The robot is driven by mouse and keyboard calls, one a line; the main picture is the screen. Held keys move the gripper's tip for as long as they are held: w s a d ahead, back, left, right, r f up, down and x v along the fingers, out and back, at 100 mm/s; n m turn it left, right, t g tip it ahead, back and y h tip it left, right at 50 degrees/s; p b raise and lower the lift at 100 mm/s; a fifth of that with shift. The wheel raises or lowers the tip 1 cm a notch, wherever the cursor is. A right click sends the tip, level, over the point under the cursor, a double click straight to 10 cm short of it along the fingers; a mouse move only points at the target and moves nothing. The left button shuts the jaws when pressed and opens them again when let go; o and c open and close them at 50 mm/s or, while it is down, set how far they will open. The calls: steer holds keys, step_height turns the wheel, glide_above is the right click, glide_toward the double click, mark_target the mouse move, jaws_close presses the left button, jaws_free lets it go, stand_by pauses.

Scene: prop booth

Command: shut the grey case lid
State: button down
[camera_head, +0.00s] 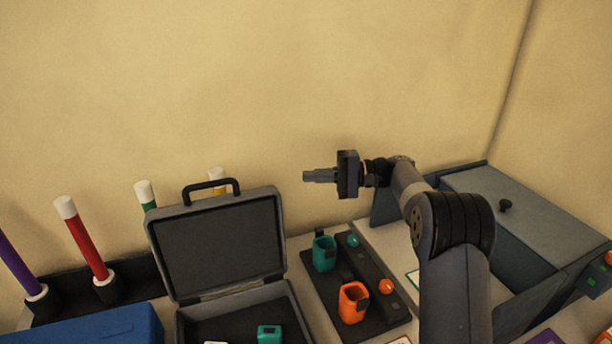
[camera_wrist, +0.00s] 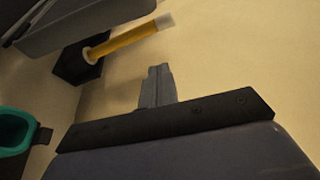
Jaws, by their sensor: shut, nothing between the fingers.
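The grey case (camera_head: 181,325) stands open at the lower middle left in the head view. Its lid (camera_head: 216,247) is raised and leans slightly back, with a dark handle on its top edge. A teal item (camera_head: 269,332) and part of a white one lie in the case, whose front is cut off by the frame. My gripper (camera_head: 307,176) is shut and empty, in the air to the right of the lid and above its top edge, not touching it. In the wrist view my gripper (camera_wrist: 157,72) is shut, and a grey edge, probably the lid (camera_wrist: 90,22), shows at the upper left.
A dark rack behind the case holds purple, red (camera_head: 83,240), green and yellow (camera_wrist: 125,40) sticks with white tips. A blue box (camera_head: 95,326) is left of the case. A dark tray with teal (camera_head: 324,254) and orange (camera_head: 352,303) cups is right. A grey bin (camera_head: 540,215) stands farther right.

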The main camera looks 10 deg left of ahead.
steer(key=s+a+p, duration=0.2)
steer(key=s+a, duration=0.3)
steer(key=a, duration=0.1)
steer(key=shift+a+p, duration=0.35)
steer(key=shift+a, duration=0.05)
steer(key=shift+s, duration=0.1)
stand_by(0.3)
